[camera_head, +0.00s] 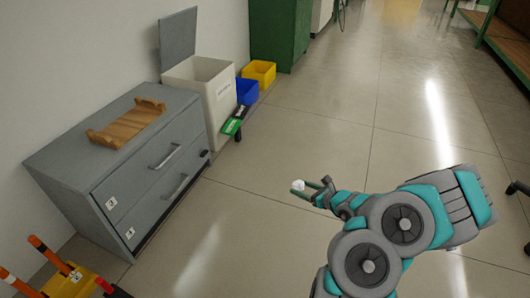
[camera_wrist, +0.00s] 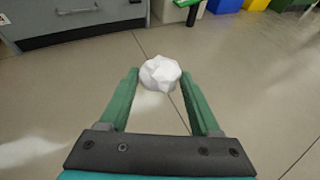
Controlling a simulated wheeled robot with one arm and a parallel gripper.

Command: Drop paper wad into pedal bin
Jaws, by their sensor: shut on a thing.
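The white crumpled paper wad (camera_head: 298,185) is held at the tips of my gripper (camera_head: 311,188), above the open floor to the right of the grey cabinet. In the wrist view the paper wad (camera_wrist: 160,73) sits between the two green fingers of my gripper (camera_wrist: 160,85). The pedal bin (camera_head: 213,88) is a cream box against the wall, behind the cabinet. Its grey lid (camera_head: 178,38) stands raised, and a green and black pedal (camera_head: 235,122) sticks out at its front. My gripper is in front of the bin and apart from it.
The grey drawer cabinet (camera_head: 125,165) carries a wooden tray (camera_head: 128,125). Blue (camera_head: 247,91) and yellow (camera_head: 260,72) bins stand beyond the pedal bin, near a green cabinet (camera_head: 279,35). Orange-striped posts (camera_head: 48,254) stand at the lower left. The middle floor is clear.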

